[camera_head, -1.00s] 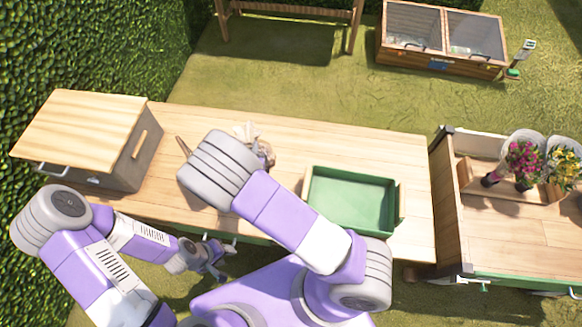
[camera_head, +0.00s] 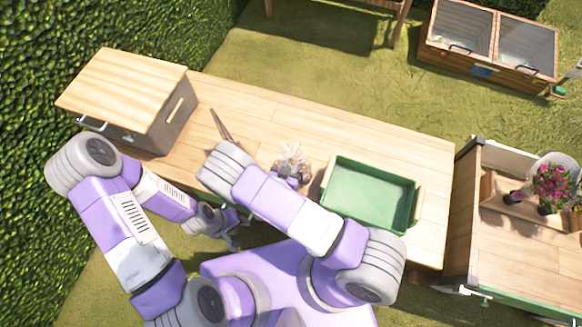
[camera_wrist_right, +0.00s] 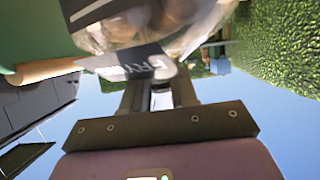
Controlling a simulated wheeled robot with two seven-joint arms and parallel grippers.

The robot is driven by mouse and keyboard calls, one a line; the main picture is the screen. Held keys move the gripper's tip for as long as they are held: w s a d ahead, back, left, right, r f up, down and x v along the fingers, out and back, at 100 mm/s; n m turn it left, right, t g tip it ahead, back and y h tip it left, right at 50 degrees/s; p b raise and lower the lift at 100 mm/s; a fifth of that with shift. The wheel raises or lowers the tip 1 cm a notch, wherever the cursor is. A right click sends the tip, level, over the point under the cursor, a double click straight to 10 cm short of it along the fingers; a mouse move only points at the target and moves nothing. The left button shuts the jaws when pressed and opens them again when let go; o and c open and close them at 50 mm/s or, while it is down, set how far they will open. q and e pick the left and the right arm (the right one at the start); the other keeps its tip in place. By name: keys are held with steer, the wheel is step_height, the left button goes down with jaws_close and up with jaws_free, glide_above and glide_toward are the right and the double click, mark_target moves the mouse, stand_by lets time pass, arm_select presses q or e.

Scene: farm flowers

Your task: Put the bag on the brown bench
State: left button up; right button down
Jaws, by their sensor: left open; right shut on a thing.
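The bag (camera_head: 293,158) is pale and clear with a dark band, above the long wooden table, left of the green tray. In the right wrist view the bag (camera_wrist_right: 180,35) shows brown contents and a black label close to the fingers. My right gripper (camera_wrist_right: 160,85) is shut on the bag. In the head view my right arm partly hides this gripper. My left gripper (camera_head: 232,238) is open and empty, low by the table's near edge. A brown wooden bench-like piece (camera_head: 398,25) is cut off at the top edge; only its lower part shows.
The long wooden table (camera_head: 270,115) carries a wooden box (camera_head: 130,95) at left and a green tray (camera_head: 375,190) at right. A thin brown stick-like thing (camera_head: 220,128) lies behind my right arm. A cold frame (camera_head: 487,45) and a flower cart (camera_head: 510,245) stand to the right. Grass is open behind the table.

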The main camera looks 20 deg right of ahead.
steer(key=shift+f, duration=1.25)
steer(key=shift+f+b, duration=0.1)
steer(key=shift+b, duration=0.2)
steer(key=c, duration=0.9)
jaws_free()
